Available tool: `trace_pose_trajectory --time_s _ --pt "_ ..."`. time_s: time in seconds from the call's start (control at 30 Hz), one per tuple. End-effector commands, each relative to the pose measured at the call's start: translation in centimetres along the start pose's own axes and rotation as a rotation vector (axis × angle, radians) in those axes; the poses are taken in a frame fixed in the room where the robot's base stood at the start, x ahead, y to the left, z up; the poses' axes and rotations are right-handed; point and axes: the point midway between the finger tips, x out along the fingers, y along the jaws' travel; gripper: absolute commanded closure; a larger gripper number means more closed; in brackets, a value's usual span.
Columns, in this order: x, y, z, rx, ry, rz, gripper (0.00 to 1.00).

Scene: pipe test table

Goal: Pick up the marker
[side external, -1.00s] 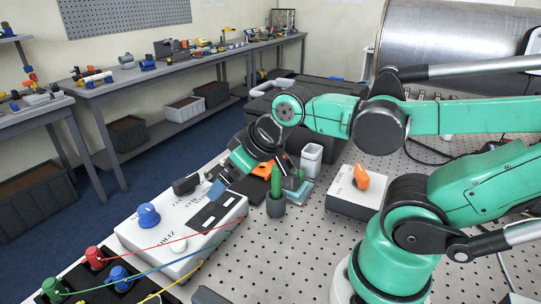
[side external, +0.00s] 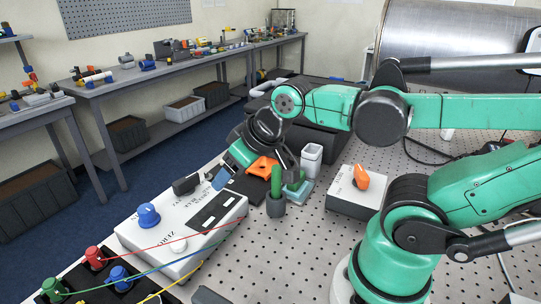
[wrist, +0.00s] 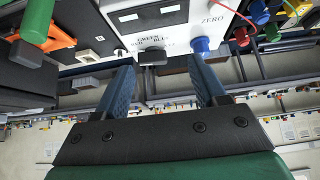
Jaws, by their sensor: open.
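The green marker (side external: 276,180) stands upright in a small dark holder (side external: 275,206) on the perforated table. A green cylinder at the top left of the wrist view, cut off by the edge, looks like the same marker (wrist: 37,20). My gripper (side external: 203,182) is open, to the left of the marker and apart from it, over the far end of the white box with the blue knob. In the wrist view, my gripper (wrist: 160,70) has its two blue-black fingers spread with nothing held between them.
The white box with a blue knob (side external: 180,240) lies near my gripper. An orange item (side external: 262,168), a white container (side external: 311,158) and a box with an orange knob (side external: 358,192) surround the marker. Coloured wires cross the front left.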

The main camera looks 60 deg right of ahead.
Motion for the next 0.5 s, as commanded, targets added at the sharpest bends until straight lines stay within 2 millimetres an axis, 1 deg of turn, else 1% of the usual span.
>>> trace_pose_trajectory --time_s 0.23,0.3,0.5 --pt "-3.6 0.1 -2.5 0.002 -0.007 0.004 0.36" --pt "-3.4 1.6 -2.4 0.018 -0.081 0.033 0.36" --pt "-3.5 5.3 -2.1 0.058 -0.286 0.077 0.36"
